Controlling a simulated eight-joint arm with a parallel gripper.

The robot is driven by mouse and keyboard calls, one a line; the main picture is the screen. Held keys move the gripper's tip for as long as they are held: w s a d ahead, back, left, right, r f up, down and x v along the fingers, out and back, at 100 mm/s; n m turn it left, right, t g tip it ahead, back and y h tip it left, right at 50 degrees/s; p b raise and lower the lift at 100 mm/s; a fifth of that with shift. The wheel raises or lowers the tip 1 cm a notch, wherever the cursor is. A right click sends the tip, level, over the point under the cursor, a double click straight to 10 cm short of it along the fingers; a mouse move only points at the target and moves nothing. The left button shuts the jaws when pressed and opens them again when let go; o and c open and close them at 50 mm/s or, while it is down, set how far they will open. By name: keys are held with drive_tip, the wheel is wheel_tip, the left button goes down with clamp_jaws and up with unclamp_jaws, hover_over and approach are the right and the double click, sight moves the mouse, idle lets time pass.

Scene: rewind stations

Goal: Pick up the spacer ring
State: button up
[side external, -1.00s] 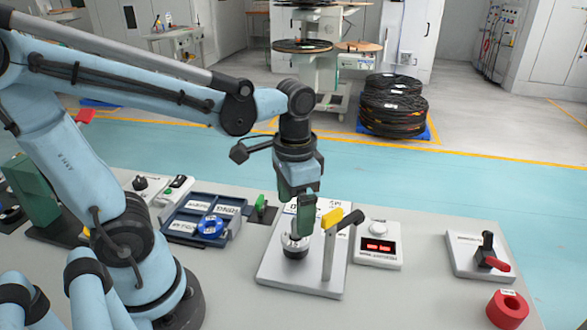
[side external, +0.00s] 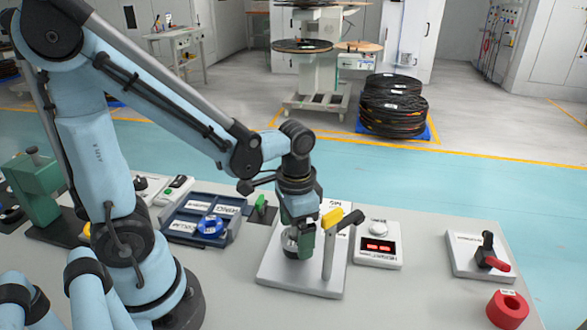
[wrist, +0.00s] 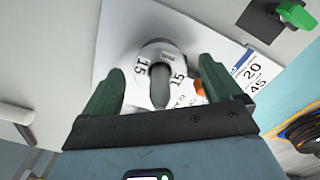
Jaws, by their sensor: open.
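A pale ring (wrist: 143,62) marked "15", which looks like the spacer ring, sits around a dark post (wrist: 160,85) in the wrist view. The post stands on a white station plate (side external: 274,275). My gripper (side external: 301,240) is low over this plate in the side view. In the wrist view my gripper (wrist: 160,66) is open, with one green finger on each side of the ring and post. I cannot tell whether the fingers touch the ring. In the side view the gripper mostly hides it.
A lever with a yellow piece (side external: 332,217) stands close right of my gripper. A box with a red display (side external: 379,247) is further right. A blue tray (side external: 180,236) holding a blue round part (side external: 210,226) lies left.

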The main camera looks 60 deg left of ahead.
drive_tip(key=shift+c, duration=0.3)
drive_tip(key=c, duration=1.1)
drive_tip(key=shift+r, duration=0.15)
